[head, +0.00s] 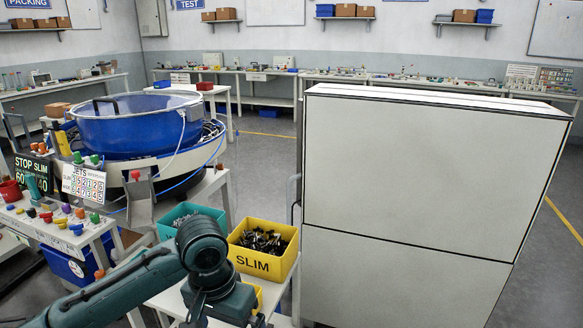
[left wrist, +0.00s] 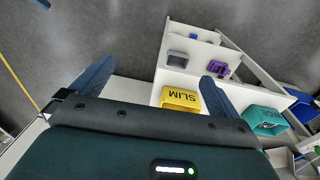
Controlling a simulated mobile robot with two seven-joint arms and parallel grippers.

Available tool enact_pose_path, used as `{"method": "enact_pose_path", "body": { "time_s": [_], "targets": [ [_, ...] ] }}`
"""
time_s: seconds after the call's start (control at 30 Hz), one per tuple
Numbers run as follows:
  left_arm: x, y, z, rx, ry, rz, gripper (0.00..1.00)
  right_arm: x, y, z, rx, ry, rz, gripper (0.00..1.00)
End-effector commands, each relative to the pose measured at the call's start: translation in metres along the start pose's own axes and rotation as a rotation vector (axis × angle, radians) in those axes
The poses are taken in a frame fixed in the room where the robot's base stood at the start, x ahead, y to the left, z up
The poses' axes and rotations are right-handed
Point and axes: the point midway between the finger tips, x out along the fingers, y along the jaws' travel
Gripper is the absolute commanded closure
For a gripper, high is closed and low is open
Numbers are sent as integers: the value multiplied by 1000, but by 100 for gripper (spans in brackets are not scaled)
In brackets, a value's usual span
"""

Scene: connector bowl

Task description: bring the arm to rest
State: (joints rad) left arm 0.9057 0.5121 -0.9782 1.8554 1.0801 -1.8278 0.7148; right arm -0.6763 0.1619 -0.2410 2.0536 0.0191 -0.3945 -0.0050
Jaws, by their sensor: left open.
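My left arm reaches in from the lower left in the head view, with the left gripper (head: 226,306) low at the bottom edge, its fingers not visible there. In the left wrist view the left gripper (left wrist: 160,68) has its two blue fingers wide apart with nothing between them. The yellow SLIM bin (head: 274,266) holds dark connectors and stands just behind and right of my wrist. The yellow bin also shows in the left wrist view (left wrist: 181,104), beyond the gripper's base. My right gripper is in neither view.
A teal bin (head: 168,231) stands left of the yellow bin. The blue bowl feeder (head: 135,133) and a button panel (head: 55,235) are at the left. A large white cabinet (head: 420,170) fills the right. Grey and purple items (left wrist: 217,69) lie on a white table in the wrist view.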

Motion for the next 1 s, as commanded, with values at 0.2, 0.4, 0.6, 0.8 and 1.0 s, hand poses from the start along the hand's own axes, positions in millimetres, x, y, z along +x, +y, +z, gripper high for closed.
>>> {"method": "enact_pose_path", "body": {
  "time_s": [0.2,0.4,0.6,0.8,1.0],
  "targets": [
    [44,38,-5,30,140,170,0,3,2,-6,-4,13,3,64],
    [83,69,-6,17,344,319,0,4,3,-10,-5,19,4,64],
    [120,73,8,-53,602,360,0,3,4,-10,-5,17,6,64],
    [150,44,53,-114,808,226,0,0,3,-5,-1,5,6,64],
    [166,13,111,-100,904,25,0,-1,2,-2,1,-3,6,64]
  ]
}}
